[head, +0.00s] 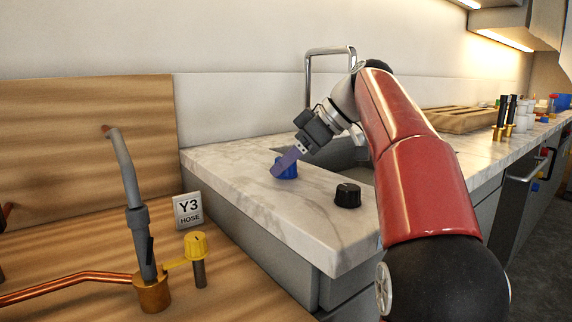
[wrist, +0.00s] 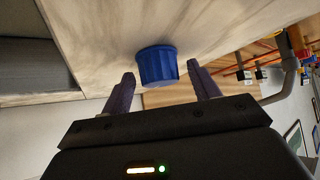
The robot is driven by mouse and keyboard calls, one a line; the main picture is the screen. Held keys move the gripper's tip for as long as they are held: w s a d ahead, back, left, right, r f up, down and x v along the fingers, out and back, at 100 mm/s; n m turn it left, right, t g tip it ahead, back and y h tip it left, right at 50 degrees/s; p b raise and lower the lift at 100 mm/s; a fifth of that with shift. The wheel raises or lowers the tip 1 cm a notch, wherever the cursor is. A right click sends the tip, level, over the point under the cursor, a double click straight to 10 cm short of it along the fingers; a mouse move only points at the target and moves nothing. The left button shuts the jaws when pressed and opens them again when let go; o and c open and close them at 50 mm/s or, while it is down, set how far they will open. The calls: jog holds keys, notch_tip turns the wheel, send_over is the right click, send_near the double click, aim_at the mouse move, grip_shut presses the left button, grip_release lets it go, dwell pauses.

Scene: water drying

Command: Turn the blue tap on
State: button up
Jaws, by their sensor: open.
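The blue tap (head: 288,170) is a ribbed round knob on the marble counter, left of the sink. My gripper (head: 285,163) comes down to it from the upper right, and its fingers partly hide the knob in the head view. In the wrist view the blue tap (wrist: 158,65) sits between and just beyond the two purple fingertips of my gripper (wrist: 160,80). The fingers are apart, with a visible gap on each side of the knob. The knob's pointer mark cannot be made out.
A black knob (head: 347,195) stands on the counter to the right of the blue one. A metal faucet (head: 331,50) rises behind my arm. A yellow tap (head: 195,245), a grey hose (head: 133,190) and a "Y3 HOSE" sign (head: 188,210) are at the left.

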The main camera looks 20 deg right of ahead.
jog(key=shift+a+f, duration=0.1)
jog(key=shift+a, duration=0.1)
jog(key=shift+c, duration=0.3)
jog(key=c, duration=0.9)
